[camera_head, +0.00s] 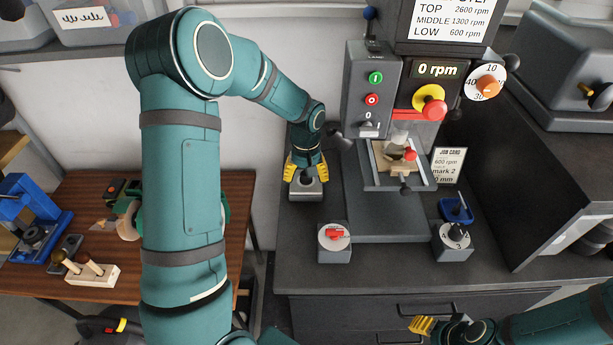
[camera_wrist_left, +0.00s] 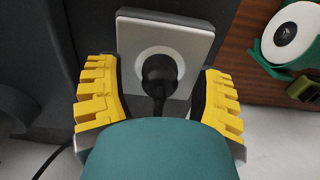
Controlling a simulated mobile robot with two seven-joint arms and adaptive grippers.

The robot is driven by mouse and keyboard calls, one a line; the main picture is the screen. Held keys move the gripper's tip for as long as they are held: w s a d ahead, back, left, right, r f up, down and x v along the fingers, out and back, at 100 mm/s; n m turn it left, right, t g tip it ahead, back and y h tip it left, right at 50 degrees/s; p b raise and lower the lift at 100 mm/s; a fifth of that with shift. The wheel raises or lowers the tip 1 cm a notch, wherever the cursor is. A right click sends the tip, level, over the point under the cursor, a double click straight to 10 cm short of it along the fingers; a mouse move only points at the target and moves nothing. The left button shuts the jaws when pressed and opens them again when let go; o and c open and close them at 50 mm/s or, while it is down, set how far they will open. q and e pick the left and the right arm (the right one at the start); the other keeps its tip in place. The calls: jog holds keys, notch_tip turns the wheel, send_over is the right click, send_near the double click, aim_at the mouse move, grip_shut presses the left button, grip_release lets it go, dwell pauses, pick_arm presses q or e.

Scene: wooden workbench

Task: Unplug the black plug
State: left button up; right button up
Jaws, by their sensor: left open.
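The black plug (camera_wrist_left: 158,72) sits in a grey square socket plate with a pale ring (camera_wrist_left: 184,38), in the left wrist view. Its cord runs down from it and passes behind my teal wrist part. My left gripper (camera_wrist_left: 158,95) is open, with one yellow finger on each side of the plug and a gap on both sides. In the head view my left gripper (camera_head: 306,172) points down over the socket box (camera_head: 306,190) at the bench's back left; the plug is hidden there. My right gripper (camera_head: 440,325) shows only partly at the bottom right.
Right of the socket stands a drill press (camera_head: 390,200) with switches. A wooden table (camera_head: 215,270) with tools is at left.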

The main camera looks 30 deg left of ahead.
pick_arm(q)
grip_shut()
jog(key=shift+r, duration=0.15)
dwell(0.4)
jog(key=shift+r+p, duration=1.85)
jog(key=shift+r, duration=1)
